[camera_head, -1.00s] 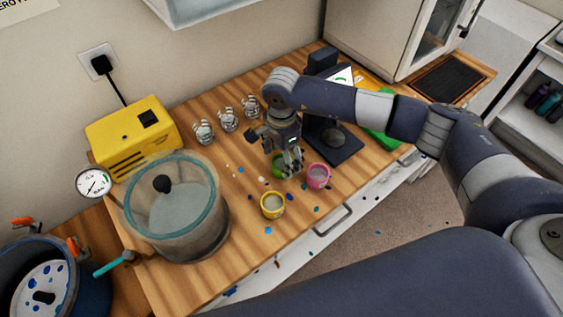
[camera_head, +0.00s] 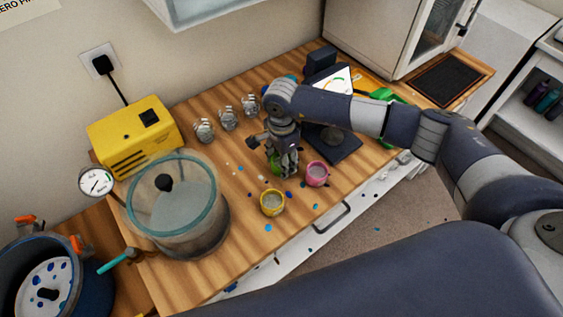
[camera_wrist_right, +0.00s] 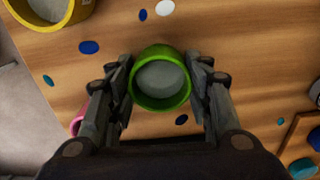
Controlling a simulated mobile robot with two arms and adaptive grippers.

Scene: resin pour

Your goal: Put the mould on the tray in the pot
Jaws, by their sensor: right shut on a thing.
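My right gripper (camera_head: 284,163) points down at the counter, shut on a small green cup-shaped mould (camera_wrist_right: 160,103). In the right wrist view, the fingers (camera_wrist_right: 160,70) flank the cup, which has grey content. In the head view the green cup (camera_head: 275,164) is partly hidden by the fingers. A yellow cup (camera_head: 272,204) and a pink cup (camera_head: 317,174) stand close by. A blue pot (camera_head: 82,287) with orange clamps is at the lower left. Inside it is a white, blue-speckled disc, seemingly the tray (camera_head: 60,275), with a dark knob. My left gripper is out of view.
A clear chamber (camera_head: 180,225) with a knobbed lid and gauge (camera_head: 96,182) stands between the cups and the pot. Behind are a yellow box (camera_head: 130,138) and several small jars (camera_head: 228,120). A dark scale-like device (camera_head: 335,142) lies under my right arm.

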